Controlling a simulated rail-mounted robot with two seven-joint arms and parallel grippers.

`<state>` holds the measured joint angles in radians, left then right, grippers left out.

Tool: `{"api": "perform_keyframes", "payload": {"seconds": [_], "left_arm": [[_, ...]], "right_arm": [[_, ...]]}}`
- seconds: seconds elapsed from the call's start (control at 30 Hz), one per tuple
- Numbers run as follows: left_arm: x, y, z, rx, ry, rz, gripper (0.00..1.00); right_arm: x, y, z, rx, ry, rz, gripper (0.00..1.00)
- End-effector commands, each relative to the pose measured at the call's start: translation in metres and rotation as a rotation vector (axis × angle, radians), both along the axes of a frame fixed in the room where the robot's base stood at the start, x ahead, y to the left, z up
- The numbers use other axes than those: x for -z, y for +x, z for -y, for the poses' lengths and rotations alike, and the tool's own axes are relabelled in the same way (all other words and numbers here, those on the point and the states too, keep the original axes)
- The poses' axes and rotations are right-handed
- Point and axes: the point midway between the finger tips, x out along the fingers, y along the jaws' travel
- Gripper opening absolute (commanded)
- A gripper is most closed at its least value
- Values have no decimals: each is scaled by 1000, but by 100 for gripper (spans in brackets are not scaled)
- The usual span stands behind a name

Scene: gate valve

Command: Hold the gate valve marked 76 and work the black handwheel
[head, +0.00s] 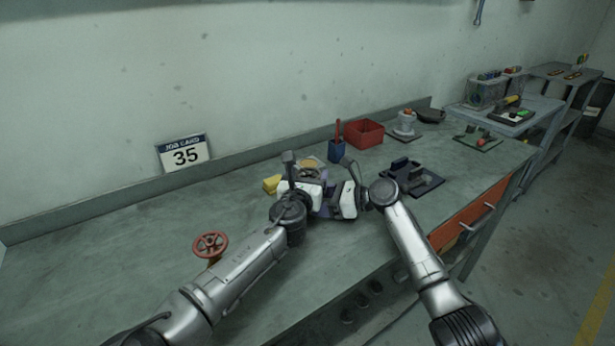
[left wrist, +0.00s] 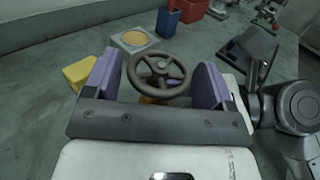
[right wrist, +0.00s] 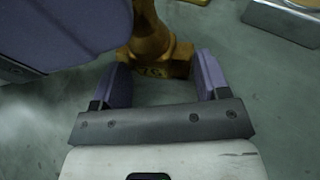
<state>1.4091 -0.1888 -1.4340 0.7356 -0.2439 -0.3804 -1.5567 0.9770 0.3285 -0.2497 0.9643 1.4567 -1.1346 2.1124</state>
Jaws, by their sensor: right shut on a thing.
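The gate valve shows in the right wrist view as a brass body (right wrist: 150,45) with dark digits on it that I cannot read surely. Its dark handwheel (left wrist: 160,74) shows in the left wrist view. My left gripper (left wrist: 158,80) is open, with its purple fingers on either side of the handwheel. My right gripper (right wrist: 160,75) is shut on the valve body, low down near the bench. In the head view my left gripper (head: 312,180) and right gripper (head: 328,203) are close together and hide most of the valve.
A valve with a red handwheel (head: 210,244) stands at left. A yellow block (head: 271,184), a plate with a tan disc (head: 313,163), a blue cup (head: 337,151) and a red bin (head: 363,133) are behind. A black fixture (head: 412,178) is at right. A card reading 35 (head: 184,154) leans at the wall.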

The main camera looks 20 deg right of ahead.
Motion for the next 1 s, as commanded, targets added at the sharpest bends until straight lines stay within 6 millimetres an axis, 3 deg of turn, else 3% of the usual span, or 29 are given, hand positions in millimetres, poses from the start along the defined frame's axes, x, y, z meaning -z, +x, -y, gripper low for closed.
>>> {"api": "perform_keyframes", "payload": {"seconds": [0.17,0.57,1.0], "left_arm": [[0,0,0,0,0,0,94],[-1,-4,-2,2,-3,1,94],[-1,-43,-25,2,-1,2,94]], "right_arm": [[0,0,0,0,1,1,56],[0,0,0,-1,1,0,56],[0,0,0,0,1,1,56]]}}
